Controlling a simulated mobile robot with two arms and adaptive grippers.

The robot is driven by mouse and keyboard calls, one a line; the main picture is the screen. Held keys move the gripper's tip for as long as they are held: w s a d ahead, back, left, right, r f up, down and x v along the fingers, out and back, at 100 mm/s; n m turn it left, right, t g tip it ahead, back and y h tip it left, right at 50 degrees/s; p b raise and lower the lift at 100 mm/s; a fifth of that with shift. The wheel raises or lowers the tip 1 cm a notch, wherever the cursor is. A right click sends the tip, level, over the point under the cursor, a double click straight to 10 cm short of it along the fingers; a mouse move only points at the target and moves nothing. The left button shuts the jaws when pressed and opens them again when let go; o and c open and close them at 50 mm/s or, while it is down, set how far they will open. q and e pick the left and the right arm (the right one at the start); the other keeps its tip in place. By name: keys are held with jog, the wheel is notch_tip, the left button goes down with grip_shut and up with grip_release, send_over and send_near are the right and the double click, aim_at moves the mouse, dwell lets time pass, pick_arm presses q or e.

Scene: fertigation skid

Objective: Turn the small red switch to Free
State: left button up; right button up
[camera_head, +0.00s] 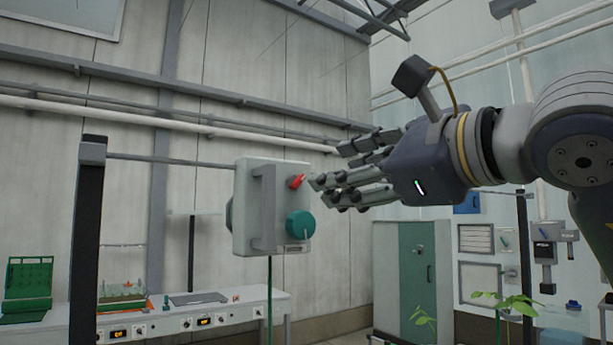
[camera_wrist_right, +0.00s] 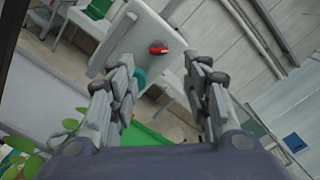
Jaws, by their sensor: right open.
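The small red switch (camera_head: 296,181) sits on the upper right of the front face of a pale grey control box (camera_head: 243,208). It also shows in the right wrist view (camera_wrist_right: 158,48), ahead of and between the fingers. A larger teal knob (camera_head: 299,224) is below it on the same face. My right gripper (camera_head: 326,190) is open and empty, just to the right of the switch, with a small gap seen between them. The switch's label is too small to read. My left gripper is in neither view.
The box hangs from a dark post frame (camera_head: 87,240). A grey handle-like bar (camera_head: 264,207) stands out from the box beside the switch. A long white bench (camera_head: 185,318) is below left. A grey-green cabinet (camera_head: 403,275) stands behind at right. Green plants (camera_head: 505,304) are lower right.

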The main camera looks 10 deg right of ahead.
aim_at(300, 181)
jog(key=p+x, duration=0.2)
jog(key=x, duration=0.6)
jog(key=shift+w+a, duration=0.2)
jog(key=shift+w, duration=0.15)
grip_shut()
